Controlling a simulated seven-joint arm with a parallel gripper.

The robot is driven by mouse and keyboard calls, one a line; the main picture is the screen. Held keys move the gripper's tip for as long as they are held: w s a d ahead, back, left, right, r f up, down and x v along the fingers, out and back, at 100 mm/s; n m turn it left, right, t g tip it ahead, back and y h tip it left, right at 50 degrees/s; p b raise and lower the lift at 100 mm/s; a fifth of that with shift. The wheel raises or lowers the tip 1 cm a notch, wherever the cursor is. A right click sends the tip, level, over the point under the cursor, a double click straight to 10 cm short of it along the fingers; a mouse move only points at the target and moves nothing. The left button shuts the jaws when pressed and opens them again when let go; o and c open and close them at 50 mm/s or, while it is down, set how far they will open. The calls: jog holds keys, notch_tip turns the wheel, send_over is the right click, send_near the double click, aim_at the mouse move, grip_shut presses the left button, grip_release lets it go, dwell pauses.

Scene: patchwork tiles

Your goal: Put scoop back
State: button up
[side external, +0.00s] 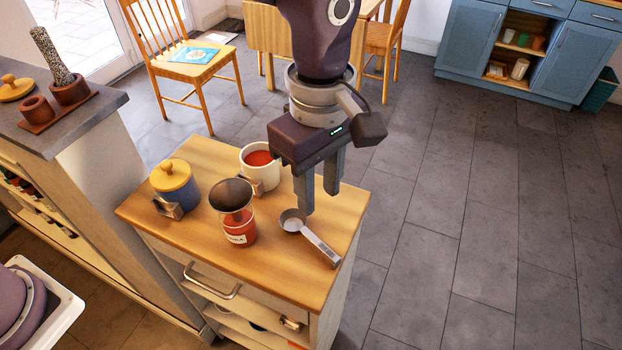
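The metal scoop (318,242) lies on the wooden top of a small cabinet, near its right edge. Its round bowl points to the back left and its flat handle to the front right. My gripper (318,203) hangs fingers down above the top, just behind the scoop. Its two fingers are apart with nothing between them. The near fingertip appears close to the bowl; whether it touches cannot be told. A blue jar with a yellow lid (174,183) stands at the left, with a metal holder (167,208) at its front.
A white mug with red contents (262,172) stands left of my gripper. A glass jar with red contents (239,232) and a dark funnel (231,194) stand in front of it. The wooden top (270,281) is bare along its front. A grey-topped counter (85,128) rises at left.

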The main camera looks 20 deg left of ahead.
jog(key=shift+r, duration=0.15)
jog(key=s+a+r+m+t+h, duration=0.1)
jog(key=s+a+r+m, duration=0.2)
jog(key=a+r, duration=0.5)
jog(key=s+a+r+m+t+h, duration=0.15)
jog(key=s+a+r+m, duration=0.3)
jog(key=a, duration=0.75)
jog(key=s+a+f+m+t+y, duration=0.2)
jog(key=s+a+m, duration=0.4)
jog(key=s, duration=0.4)
jog(key=shift+s+a+f+t+y, duration=0.4)
jog(key=shift+a+f+t, duration=0.15)
jog(key=shift+a, duration=0.25)
